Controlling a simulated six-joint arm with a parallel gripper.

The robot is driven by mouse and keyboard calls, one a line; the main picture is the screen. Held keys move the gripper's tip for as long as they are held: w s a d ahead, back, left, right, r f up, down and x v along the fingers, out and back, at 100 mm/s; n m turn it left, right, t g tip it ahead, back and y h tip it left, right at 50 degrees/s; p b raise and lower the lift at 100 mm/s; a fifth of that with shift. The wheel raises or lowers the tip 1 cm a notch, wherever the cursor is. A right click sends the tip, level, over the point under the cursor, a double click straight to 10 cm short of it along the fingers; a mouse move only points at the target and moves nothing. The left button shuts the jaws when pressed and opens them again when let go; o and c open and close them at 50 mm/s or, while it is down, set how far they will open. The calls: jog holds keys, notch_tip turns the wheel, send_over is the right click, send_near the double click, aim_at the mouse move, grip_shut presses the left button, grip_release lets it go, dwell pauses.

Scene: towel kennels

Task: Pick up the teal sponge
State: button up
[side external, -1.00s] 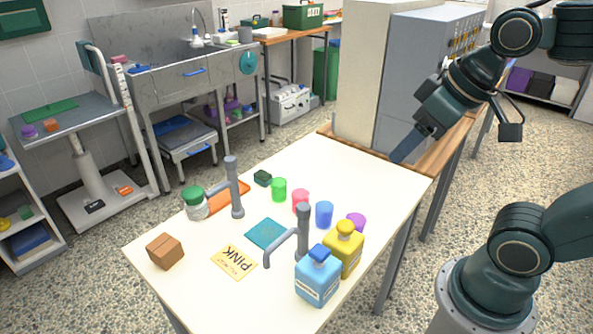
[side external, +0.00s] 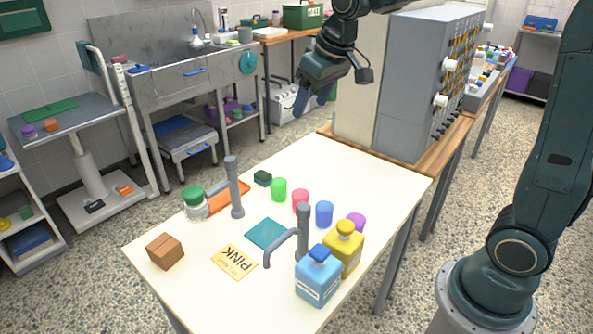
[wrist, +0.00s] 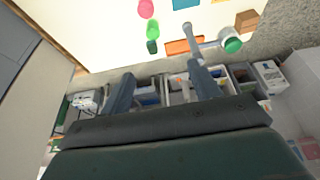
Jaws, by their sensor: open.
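My gripper (side external: 301,104) is above and beyond the table's far edge, well apart from the sponge. In the wrist view its two fingers (wrist: 162,86) are spread with nothing between them, so it is open and empty.
A flat teal square (side external: 267,234) lies nearer the front.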

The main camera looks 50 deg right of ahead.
jog(key=w+d+f, duration=0.2)
jog(key=w+f, duration=0.7)
jog(key=w+d+f+g, duration=0.1)
jog(key=w+d+f, duration=0.2)
jog(key=w+f, duration=0.6)
jog(key=shift+w+d, duration=0.35)
jog(key=shift+w, duration=0.1)
jog(key=shift+f, duration=0.2)
send_over(263, 174)
jog(key=s, duration=0.2)
jog(key=shift+w+f, duration=0.2)
jog(key=shift+f, duration=3.8)
jog(key=shift+s+x, duration=0.2)
jog(key=shift+x, duration=2.4)
